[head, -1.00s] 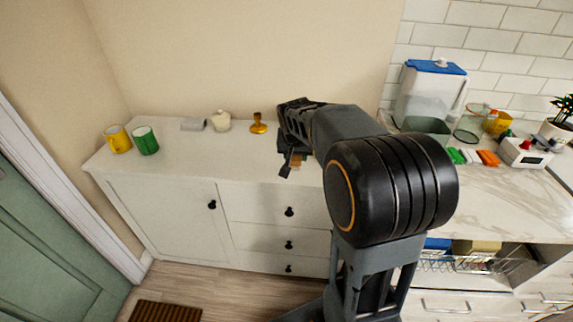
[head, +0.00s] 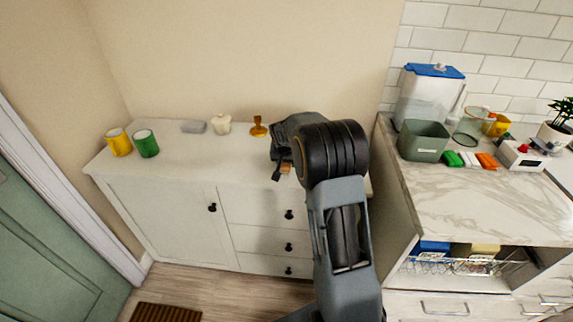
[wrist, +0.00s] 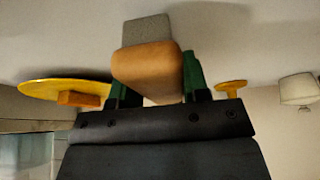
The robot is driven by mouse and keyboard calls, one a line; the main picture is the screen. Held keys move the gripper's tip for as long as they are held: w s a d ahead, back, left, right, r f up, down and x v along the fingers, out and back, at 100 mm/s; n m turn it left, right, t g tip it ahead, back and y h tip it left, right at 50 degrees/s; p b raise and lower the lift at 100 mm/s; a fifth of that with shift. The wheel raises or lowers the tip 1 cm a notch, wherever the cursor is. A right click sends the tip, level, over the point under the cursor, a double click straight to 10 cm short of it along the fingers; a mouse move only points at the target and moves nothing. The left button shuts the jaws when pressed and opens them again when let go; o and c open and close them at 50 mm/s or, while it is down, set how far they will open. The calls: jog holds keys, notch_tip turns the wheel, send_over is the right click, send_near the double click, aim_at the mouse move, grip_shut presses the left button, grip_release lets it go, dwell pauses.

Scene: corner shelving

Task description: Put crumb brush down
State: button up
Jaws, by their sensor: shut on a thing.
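The crumb brush (wrist: 148,65) has an orange-brown wooden block and a grey end. In the wrist view it sits between the green fingertips of my gripper (wrist: 158,84), which is shut on it. The brush's grey end points toward the white top of the cabinet (wrist: 225,45); I cannot tell whether it touches. In the head view my gripper (head: 281,163) is over the right part of the white cabinet top (head: 185,160), with my arm hiding most of the brush.
A yellow disc (wrist: 45,88) with an orange block on it lies beside the brush in the wrist view. Clear cabinet top lies between.

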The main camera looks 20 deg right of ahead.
jog(key=shift+f, duration=0.75)
jog(key=shift+f, duration=0.2)
jog(key=o, duration=0.8)
jog(key=shift+o, duration=0.2)
